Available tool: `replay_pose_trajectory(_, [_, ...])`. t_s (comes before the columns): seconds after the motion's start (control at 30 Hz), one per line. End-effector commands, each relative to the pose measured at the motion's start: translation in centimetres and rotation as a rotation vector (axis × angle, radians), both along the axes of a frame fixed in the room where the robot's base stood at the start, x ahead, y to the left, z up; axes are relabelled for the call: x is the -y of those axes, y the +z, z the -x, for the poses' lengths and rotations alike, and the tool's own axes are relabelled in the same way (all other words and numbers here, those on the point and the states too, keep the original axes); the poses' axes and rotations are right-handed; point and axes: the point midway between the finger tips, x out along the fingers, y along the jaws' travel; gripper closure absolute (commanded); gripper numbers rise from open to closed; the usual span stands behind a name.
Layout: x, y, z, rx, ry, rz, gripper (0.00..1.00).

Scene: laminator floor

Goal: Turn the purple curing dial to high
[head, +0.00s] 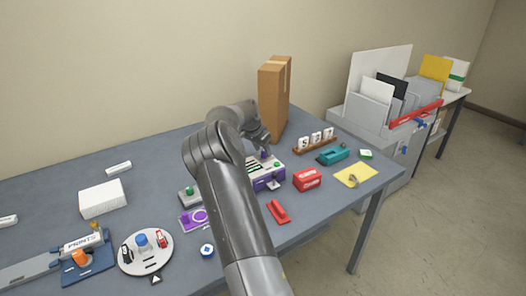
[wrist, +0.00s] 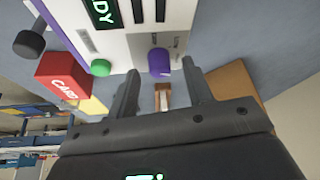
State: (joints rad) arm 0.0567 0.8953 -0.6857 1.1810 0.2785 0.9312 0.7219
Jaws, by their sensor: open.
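The purple curing dial (wrist: 160,62) sits on the white front panel of the laminator (wrist: 120,45) in the wrist view. My gripper (wrist: 161,72) is open, with one finger on each side of the dial and a visible gap to it. I cannot tell how deep the fingertips reach along the dial. The small marks beside the dial are too blurred to read its setting. In the head view the white and purple laminator (head: 268,181) stands on the table, with my gripper (head: 264,143) at its back edge. My arm hides part of the laminator there.
A green button (wrist: 101,68) and a lit display (wrist: 101,12) are on the laminator. A red card box (head: 307,180) stands right of it, and a tall brown carton (head: 273,95) stands behind. A red stapler-like tool (head: 278,211) lies in front.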

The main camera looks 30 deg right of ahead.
Motion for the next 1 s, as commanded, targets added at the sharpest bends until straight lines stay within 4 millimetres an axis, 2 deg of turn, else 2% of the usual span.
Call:
replay_pose_trajectory(0.3, [-2.4, 5.9, 0.5, 0.003, 0.002, 0.000, 0.54])
replay_pose_trajectory(0.5, [-3.3, 8.2, 0.8, 0.001, -0.001, 0.000, 0.54])
replay_pose_trajectory(1.0, [-3.5, 8.8, 0.9, 0.000, 0.000, 0.000, 0.54])
